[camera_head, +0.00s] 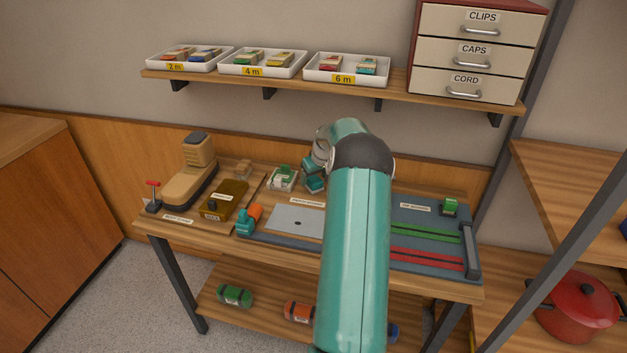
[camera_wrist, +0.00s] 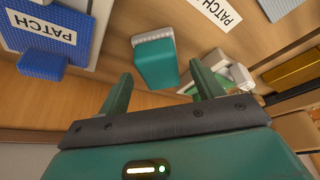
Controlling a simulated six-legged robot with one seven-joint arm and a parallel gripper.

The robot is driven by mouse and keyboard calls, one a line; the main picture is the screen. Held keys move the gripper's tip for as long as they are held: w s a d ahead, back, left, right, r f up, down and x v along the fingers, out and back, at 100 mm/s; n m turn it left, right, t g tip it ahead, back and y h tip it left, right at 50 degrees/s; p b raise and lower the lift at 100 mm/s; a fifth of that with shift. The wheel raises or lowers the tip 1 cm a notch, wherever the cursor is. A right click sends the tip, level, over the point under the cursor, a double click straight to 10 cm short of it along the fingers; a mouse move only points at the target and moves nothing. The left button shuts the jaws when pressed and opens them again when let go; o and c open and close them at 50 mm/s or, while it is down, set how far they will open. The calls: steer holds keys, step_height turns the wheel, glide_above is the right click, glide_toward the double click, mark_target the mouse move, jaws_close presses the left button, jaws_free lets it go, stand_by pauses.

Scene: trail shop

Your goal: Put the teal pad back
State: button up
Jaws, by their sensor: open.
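The teal pad (camera_wrist: 155,65) shows in the wrist view as a teal block with a pale, bumpy edge. It rests on the wooden worktop, near a white PATCH label (camera_wrist: 215,12). My gripper (camera_wrist: 162,88) is open, its two teal fingers on either side of the near end of the pad, with visible gaps. I cannot tell how far the fingertips are above the worktop. In the head view my gripper (camera_head: 314,180) is over the back middle of the bench, partly hidden by my arm, and the pad cannot be told apart from it.
A green-and-white item (camera_head: 283,178) stands close to the left of my gripper. A blue pad (camera_wrist: 40,62) lies on the other side. Above, a shelf (camera_head: 285,86) holds white trays, including a 6 m tray (camera_head: 346,79) with a small teal piece. A drawer unit (camera_head: 475,50) stands right.

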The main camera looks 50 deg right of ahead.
steer(key=v, duration=1)
steer(key=w+a+r+n, duration=0.1)
steer(key=a+r, duration=0.4)
steer(key=a, duration=0.5)
steer(key=w+a+r+n, duration=0.1)
steer(key=a+r, duration=0.4)
steer(key=a, duration=0.6)
steer(key=w+a+r+n, duration=0.1)
steer(key=a+r, duration=0.4)
steer(key=a, duration=0.5)
steer(key=s+a+r+t, duration=0.1)
steer(key=s+a, duration=0.3)
steer(key=a, duration=0.4)
steer(key=s+a+r, duration=0.2)
steer(key=s+a, duration=0.3)
steer(key=a, duration=0.3)
steer(key=s+a+f+n+y, duration=0.1)
steer(key=s+a+f, duration=0.2)
steer(key=s+a, duration=0.6)
steer(key=s, duration=0.3)
steer(key=shift+f+t+y, duration=0.3)
steer(key=shift+f, duration=0.05)
steer(key=shift+a, duration=0.1)
